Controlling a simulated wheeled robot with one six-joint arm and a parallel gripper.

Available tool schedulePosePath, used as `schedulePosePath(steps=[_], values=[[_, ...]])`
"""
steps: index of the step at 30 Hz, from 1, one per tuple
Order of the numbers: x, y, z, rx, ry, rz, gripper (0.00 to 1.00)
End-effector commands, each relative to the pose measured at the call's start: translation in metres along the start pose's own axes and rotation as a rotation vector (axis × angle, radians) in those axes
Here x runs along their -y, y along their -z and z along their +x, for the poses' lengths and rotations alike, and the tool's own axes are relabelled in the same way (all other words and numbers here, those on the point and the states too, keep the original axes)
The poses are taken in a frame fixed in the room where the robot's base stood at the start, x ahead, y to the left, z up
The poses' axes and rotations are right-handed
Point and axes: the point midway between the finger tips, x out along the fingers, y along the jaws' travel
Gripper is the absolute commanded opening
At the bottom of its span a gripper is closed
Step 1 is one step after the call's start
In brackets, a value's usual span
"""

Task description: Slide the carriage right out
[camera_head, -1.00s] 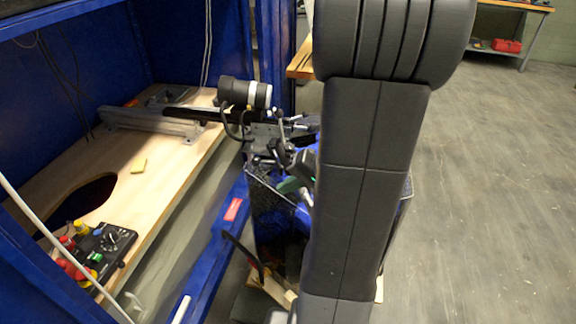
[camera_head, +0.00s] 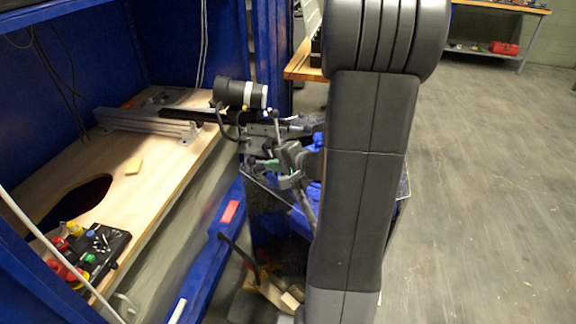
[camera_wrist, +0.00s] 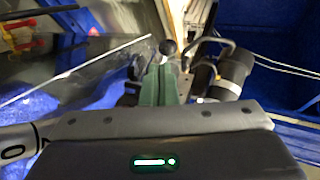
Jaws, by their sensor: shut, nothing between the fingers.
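The carriage (camera_head: 262,130) is a grey metal block with levers and a dark cylinder (camera_head: 240,94) with a pale band. It sits at the end of a dark bar on the silver rail (camera_head: 150,122), out beyond the bench edge. My gripper (camera_head: 278,160) is beside the carriage's right side, partly merged with its levers in the head view. In the wrist view, my gripper (camera_wrist: 160,80) has its green-padded fingers together. A black round knob (camera_wrist: 168,47) shows just beyond the tips; I cannot tell if they touch. The cylinder (camera_wrist: 238,65) is to the right there.
The wooden bench (camera_head: 150,200) has an oval hole and a black control box (camera_head: 95,250) with coloured buttons at its front. The blue frame (camera_head: 215,240) runs below. Cluttered dark and blue gear lies under my arm. Open floor (camera_head: 480,190) is on the right.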

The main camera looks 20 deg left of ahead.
Motion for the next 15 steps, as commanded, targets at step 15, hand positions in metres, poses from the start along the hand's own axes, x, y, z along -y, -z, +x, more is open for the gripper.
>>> schedulePosePath(steps=[15], values=[[0.011,0.0,0.04,0.0,0.0,-0.001,0.0]])
